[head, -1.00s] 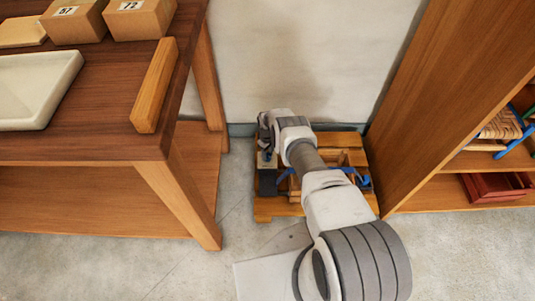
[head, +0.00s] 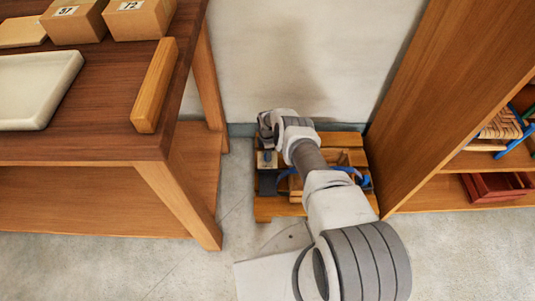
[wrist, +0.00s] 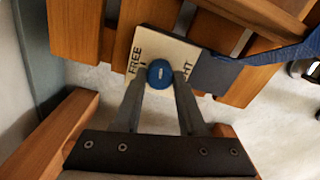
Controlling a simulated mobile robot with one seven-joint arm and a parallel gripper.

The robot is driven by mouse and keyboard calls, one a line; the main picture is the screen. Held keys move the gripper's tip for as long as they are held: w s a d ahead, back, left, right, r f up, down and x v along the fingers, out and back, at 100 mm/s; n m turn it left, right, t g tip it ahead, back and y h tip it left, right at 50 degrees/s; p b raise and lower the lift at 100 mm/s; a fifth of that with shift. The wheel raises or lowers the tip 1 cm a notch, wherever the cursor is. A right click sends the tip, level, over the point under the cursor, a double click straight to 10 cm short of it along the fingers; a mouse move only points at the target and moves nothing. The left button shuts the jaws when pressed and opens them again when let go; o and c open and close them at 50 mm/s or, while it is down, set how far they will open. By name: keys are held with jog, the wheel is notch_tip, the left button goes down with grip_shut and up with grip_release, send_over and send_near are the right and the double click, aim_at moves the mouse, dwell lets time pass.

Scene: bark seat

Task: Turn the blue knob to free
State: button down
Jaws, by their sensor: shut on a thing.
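The blue knob (wrist: 160,74) sits on a pale plate (wrist: 176,54) in the wrist view. A short light mark shows on the knob's face; I cannot tell exactly which word it points to. The word FREE stands on the plate to the left of the knob, and a partly covered word ending in GHT stands to the right. My gripper (wrist: 161,79) is shut on the knob, one finger on each side. In the head view my gripper (head: 266,143) is over the left part of a wooden slatted piece (head: 275,208), and my arm hides the knob.
A blue strap (wrist: 285,50) runs from a dark grey block beside the plate. In the head view a wooden table (head: 110,146) stands left and a wooden shelf (head: 440,90) right. The wall (head: 300,60) is close behind. Bare floor (head: 180,270) lies in front.

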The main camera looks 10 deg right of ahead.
jog(key=n, duration=0.4)
jog(key=shift+n, duration=0.3)
jog(key=n, duration=0.3)
jog(key=shift+n, duration=0.4)
jog(key=n, duration=0.6)
jog(key=shift+n, duration=0.4)
jog(key=shift+c, duration=2.4)
grip_release()
